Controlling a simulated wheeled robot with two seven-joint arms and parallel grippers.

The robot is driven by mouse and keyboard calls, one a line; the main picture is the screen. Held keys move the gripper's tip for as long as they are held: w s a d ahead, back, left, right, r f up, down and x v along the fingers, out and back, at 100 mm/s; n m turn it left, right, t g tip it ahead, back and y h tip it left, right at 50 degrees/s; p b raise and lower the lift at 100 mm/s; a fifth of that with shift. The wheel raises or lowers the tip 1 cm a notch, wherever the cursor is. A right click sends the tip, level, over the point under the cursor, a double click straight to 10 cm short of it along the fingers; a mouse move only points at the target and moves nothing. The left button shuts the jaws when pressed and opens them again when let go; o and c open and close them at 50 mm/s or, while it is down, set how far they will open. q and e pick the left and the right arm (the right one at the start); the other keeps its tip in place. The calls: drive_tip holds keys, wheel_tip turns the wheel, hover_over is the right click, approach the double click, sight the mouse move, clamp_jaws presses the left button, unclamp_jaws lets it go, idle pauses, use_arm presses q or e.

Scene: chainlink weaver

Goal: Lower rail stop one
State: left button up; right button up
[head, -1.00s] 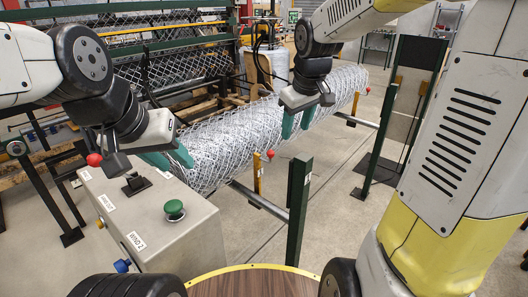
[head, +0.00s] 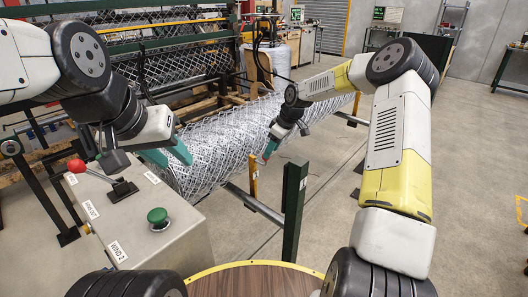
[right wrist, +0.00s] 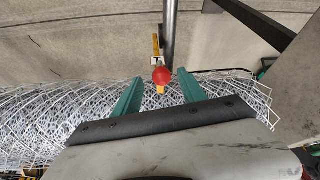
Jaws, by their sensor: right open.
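A rail stop, a yellow upright (head: 254,178) with a red ball, stands on the grey rail in front of the mesh roll (head: 215,150). In the right wrist view the red ball (right wrist: 161,76) lies between the fingers, with a clear gap on each side. My right gripper (head: 270,147) is open, its green fingers pointing down at the ball; in the head view it partly covers the ball. My left gripper (head: 170,160) hangs at the near end of the roll, its green fingers apart and nothing seen between them.
A grey control box (head: 185,240) with a green button (head: 157,217) and a red-knobbed lever (head: 76,166) stands at front left. A dark green post (head: 294,205) stands right of the stop. A second yellow stop (head: 356,103) is farther along the rail. Open floor lies at right.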

drive_tip(key=shift+x, duration=2.8)
clamp_jaws()
